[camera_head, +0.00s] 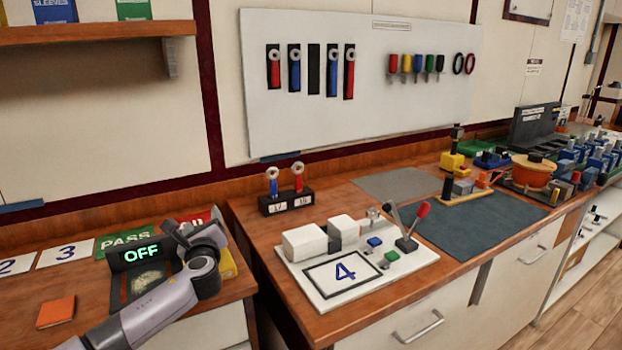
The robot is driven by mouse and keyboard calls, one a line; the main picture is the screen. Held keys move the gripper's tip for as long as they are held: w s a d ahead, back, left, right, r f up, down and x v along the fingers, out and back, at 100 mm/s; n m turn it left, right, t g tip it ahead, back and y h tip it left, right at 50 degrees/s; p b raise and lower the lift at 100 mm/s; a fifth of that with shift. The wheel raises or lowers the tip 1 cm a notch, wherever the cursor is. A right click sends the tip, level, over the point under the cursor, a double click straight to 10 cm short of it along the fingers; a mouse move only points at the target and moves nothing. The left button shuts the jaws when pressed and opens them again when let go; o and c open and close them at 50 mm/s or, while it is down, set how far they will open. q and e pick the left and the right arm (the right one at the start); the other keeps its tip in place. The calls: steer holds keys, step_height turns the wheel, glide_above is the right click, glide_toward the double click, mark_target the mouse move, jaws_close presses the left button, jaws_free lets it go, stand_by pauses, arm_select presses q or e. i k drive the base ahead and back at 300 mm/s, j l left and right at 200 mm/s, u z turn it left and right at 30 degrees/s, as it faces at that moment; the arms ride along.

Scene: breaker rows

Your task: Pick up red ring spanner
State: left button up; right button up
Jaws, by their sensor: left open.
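A red ring spanner (298,178) stands upright in a black two-slot block (287,203) at the back left corner of the middle bench. A blue ring spanner (272,182) stands left of it in the same block. More red and blue ring spanners hang on the white wall board, such as a red one at its left (274,70) and a longer red one (349,75). My left gripper (190,222) is open over the left bench, left of the block and apart from it. Its fingertips are hard to make out. My right gripper is out of view.
A white board marked 4 (343,272), with blocks and a red-handled lever (421,212), lies right of the block. The OFF display (141,253) and number cards are near my left arm. A shelf (95,32) juts out above left. Grey mats (480,225) lie further right.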

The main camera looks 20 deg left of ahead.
mark_target(298, 181)
steer(key=i+l, duration=0.15)
steer(key=i, duration=0.25)
steer(key=i+l, duration=0.2)
steer(key=i, duration=0.15)
steer(key=i+l, duration=0.15)
steer(key=i, duration=0.25)
